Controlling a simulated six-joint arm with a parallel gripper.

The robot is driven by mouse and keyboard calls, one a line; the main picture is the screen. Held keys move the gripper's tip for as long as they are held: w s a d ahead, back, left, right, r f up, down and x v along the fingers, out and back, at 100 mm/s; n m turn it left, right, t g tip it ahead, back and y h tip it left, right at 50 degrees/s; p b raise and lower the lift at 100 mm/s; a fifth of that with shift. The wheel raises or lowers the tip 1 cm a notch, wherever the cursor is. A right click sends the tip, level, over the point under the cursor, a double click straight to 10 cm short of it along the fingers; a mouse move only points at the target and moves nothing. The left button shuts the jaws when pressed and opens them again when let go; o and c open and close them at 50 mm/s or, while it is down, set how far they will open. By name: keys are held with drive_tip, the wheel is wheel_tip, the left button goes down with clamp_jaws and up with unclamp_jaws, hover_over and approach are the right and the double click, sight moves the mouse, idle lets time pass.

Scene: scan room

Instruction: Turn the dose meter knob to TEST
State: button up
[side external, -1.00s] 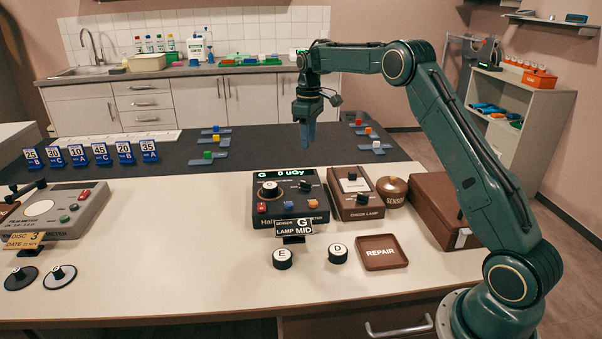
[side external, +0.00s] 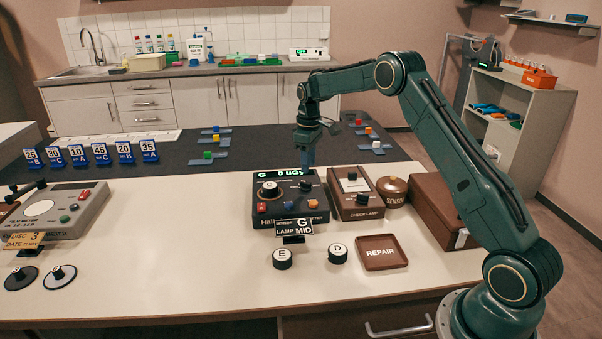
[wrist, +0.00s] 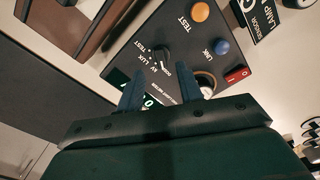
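The dose meter (side external: 262,208) is a black box with a green display reading "G 0 uGy", on the bench's pale top. Its black selector knob (side external: 305,186) sits at the right of its face. In the wrist view the knob (wrist: 160,58) has DOSE, LUX and TEST lettered around it; I cannot tell its exact setting. A larger white-topped knob (side external: 270,188) is to the left. My gripper (side external: 307,163) points down above the meter's back edge, apart from the knob. In the wrist view its two fingers (wrist: 158,86) are spread with nothing between them, partly covering the display.
Red, orange and blue buttons (wrist: 222,47) are on the meter's face. A brown check lamp box (side external: 356,207) stands close on the right. A sign (side external: 293,228) stands in front, with knobs E (side external: 282,259) and D (side external: 338,253) and a REPAIR tray (side external: 381,264).

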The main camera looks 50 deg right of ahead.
sight(308, 182)
drive_tip(key=shift+f, duration=3.1)
clamp_jaws()
